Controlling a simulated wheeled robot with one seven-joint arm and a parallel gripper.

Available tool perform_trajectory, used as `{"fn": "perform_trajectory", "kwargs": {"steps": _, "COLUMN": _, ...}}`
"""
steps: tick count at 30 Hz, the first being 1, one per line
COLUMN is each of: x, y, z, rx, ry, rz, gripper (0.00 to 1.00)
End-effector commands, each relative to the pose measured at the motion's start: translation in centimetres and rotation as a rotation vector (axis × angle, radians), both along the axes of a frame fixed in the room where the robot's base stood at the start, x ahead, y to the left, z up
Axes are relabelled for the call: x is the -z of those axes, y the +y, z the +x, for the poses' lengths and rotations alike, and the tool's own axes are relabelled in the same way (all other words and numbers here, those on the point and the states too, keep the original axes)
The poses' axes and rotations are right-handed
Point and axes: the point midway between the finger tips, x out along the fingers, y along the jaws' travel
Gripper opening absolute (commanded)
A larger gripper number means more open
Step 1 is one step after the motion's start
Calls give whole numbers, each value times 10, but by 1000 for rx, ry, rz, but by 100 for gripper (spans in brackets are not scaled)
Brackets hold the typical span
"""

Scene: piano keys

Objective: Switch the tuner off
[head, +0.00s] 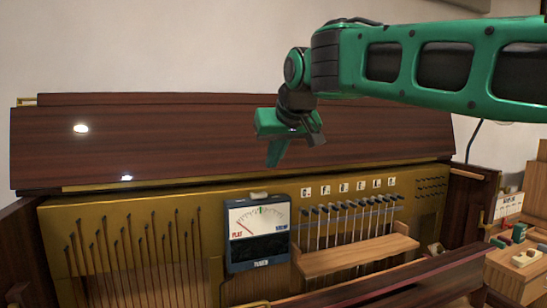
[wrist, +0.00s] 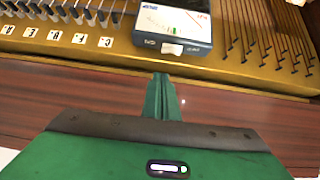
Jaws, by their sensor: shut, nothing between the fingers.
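The tuner (head: 259,233) is a dark blue box with a white dial face marked FLAT and SHARP, mounted upright on the gold piano plate. A pale switch or tab (head: 259,195) sits on its top edge. In the wrist view the tuner (wrist: 150,22) appears upside down, with the pale tab (wrist: 172,48) on the edge nearest my gripper. The dial needle leans toward FLAT in the head view. My green gripper (head: 275,160) is shut and empty, above the tuner, in front of the dark wooden lid. Its fingertips (wrist: 161,80) point toward the tab, apart from it.
A wooden lid (head: 180,140) rises behind the plate. Letter labels (head: 348,186) and a row of tuning pins with a wooden ledge (head: 355,257) lie right of the tuner. Strings on pins (head: 130,255) are at left. A bench with small tools (head: 520,260) stands at right.

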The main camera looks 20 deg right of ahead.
Motion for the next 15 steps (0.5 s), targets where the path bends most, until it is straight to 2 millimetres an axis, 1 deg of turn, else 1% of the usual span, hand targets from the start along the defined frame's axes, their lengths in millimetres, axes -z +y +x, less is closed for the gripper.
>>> {"fn": "perform_trajectory", "kwargs": {"steps": 1, "x": 9, "y": 0, "z": 7, "rx": 0, "ry": 4, "rz": 0, "gripper": 0}}
{"fn": "perform_trajectory", "kwargs": {"steps": 8, "x": 39, "y": -1, "z": 37, "rx": 0, "ry": 4, "rz": 0, "gripper": 0}}
{"fn": "perform_trajectory", "kwargs": {"steps": 12, "x": 58, "y": -2, "z": 37, "rx": 1, "ry": 2, "rz": 0, "gripper": 0}}
{"fn": "perform_trajectory", "kwargs": {"steps": 15, "x": 69, "y": -2, "z": 37, "rx": 1, "ry": 2, "rz": 0, "gripper": 0}}
